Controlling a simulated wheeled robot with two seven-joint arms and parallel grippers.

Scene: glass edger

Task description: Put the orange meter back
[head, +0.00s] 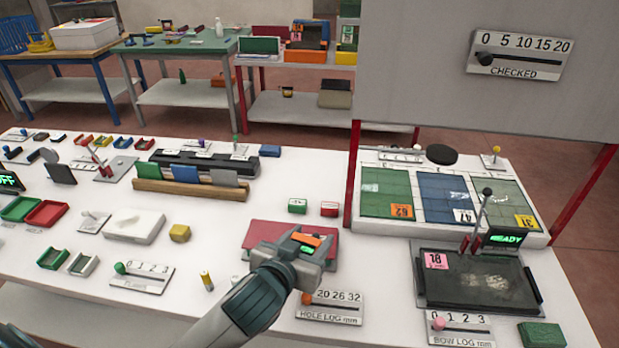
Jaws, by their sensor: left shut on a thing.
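My left gripper (302,262) reaches in from the bottom and is shut on the orange meter (306,239). A small green patch shows beside the orange body, between the jaws. The gripper and meter are over the right part of a dark red mat (264,230). I cannot tell whether the meter touches the mat, as the gripper hides its underside. My right gripper is not in view.
A green box (297,206) and a red box (329,209) stand just behind the mat. The HOLE LOG slider plate (330,307) lies in front. At right are a dark tray (470,278) with a READY sign (507,238) and coloured panels (446,198).

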